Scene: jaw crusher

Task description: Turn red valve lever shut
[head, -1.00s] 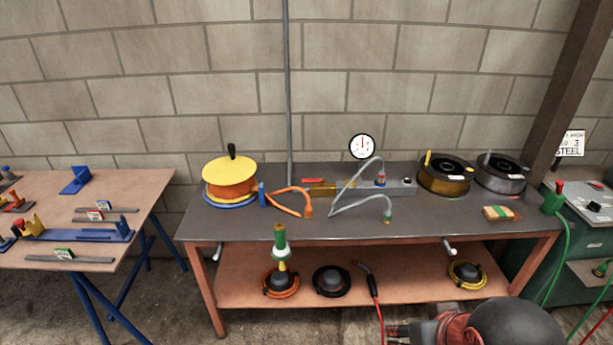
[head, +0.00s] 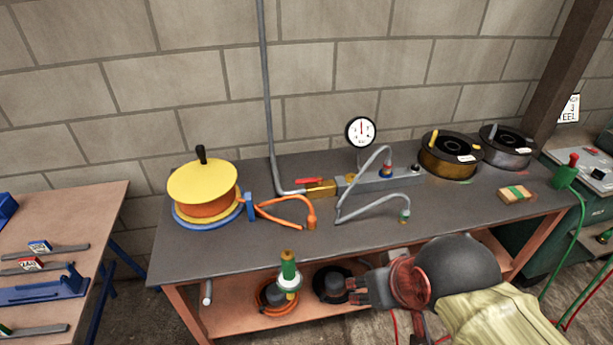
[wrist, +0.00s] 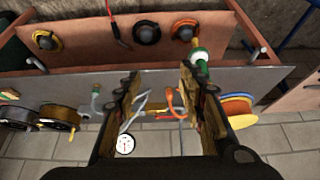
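The red valve lever (head: 308,181) sits on a brass valve (head: 321,190) at the back of the grey bench, left of the grey manifold block (head: 385,179). It points left, roughly in line with the pipe entering the valve. In the wrist view the bench appears upside down, and the brass valve (wrist: 158,112) shows small between my fingers. My gripper (head: 352,290) is in front of the bench's front edge, well short of the lever and to its lower right. The wrist view shows my gripper (wrist: 160,72) open, with nothing between the fingertips.
An orange hose (head: 285,212) and a grey hose (head: 370,205) lie in front of the valve. A round gauge (head: 360,131) stands behind it. A yellow-topped reel (head: 203,184) is left, dark spools (head: 449,155) right. A green-and-white torch-like piece (head: 288,275) stands near my gripper.

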